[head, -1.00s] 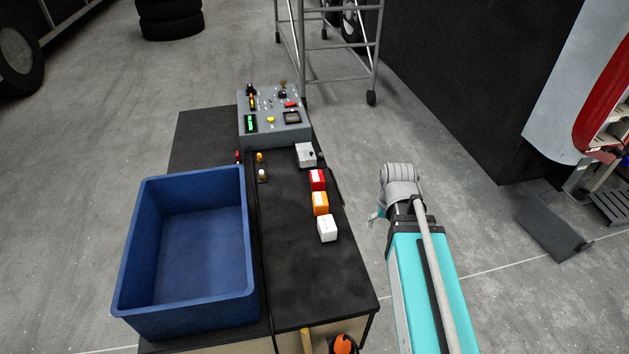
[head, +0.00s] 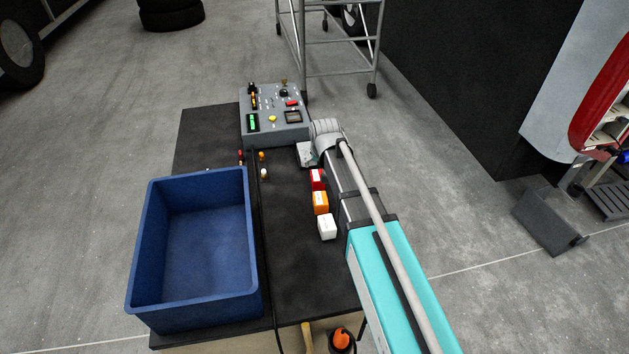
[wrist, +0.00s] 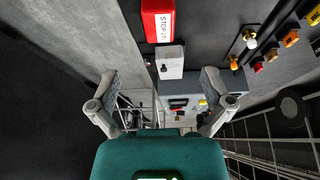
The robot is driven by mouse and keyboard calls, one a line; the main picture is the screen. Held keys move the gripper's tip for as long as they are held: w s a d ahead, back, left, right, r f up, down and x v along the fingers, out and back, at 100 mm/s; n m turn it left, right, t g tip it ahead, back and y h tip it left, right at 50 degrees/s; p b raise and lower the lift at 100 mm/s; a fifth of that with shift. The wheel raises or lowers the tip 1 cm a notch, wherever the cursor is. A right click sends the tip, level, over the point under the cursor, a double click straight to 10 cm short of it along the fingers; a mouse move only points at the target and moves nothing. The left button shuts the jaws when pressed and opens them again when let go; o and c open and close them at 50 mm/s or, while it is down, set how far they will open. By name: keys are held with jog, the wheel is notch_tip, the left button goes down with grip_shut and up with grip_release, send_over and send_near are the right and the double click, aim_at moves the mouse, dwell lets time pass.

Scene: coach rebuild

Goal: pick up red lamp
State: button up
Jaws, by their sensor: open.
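The red lamp (head: 240,154) is a tiny red-topped piece near the blue bin's far right corner in the head view.
The blue bin (head: 141,245) fills the table's left. A grey control panel (head: 272,130) stands at the far end. A red box (head: 317,179), an orange box (head: 320,202) and a white box (head: 327,227) line up beside my arm. The black tabletop (head: 290,265) is clear in the middle.

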aim_at(318, 176)
jog(key=b+x, duration=0.8)
jog(key=shift+w+f, duration=0.1)
jog(key=shift+f, duration=0.2)
dwell(0.4)
dwell(0.4)
jog(key=shift+b+x, duration=2.35)
jog(key=shift+x, duration=0.25)
jog(key=shift+w+r, duration=0.1)
jog(key=c, duration=1.2)
jog(key=shift+r, duration=0.1)
jog(key=shift+c, duration=0.2)
